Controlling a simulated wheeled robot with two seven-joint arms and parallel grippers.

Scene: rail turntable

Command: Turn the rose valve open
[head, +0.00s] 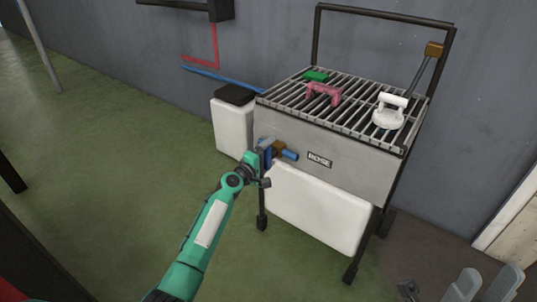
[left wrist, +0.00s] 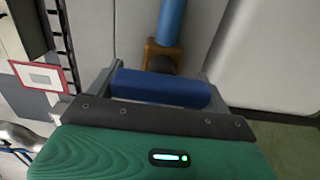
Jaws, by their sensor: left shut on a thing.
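The rose valve is on the front of a grey metal sink unit (head: 330,150) with a ROSE label (head: 319,160). It has a brass body (head: 279,148), a short blue pipe (head: 290,155) and a blue handle (head: 265,156). My left gripper (head: 264,158) is at the valve, shut on the handle. In the left wrist view the blue handle (left wrist: 160,88) lies between the two fingers, crosswise to the blue pipe (left wrist: 171,22) behind it. The brass body (left wrist: 160,52) is partly hidden. My right gripper (head: 482,288) shows only its spread fingers at the bottom right, empty.
A white tank (head: 320,205) hangs below the unit, and a white container with a black lid (head: 233,122) stands behind left. On the grate lie a pink handle (head: 323,93), a green block (head: 316,75) and a white fixture (head: 389,112). Green floor at left is clear.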

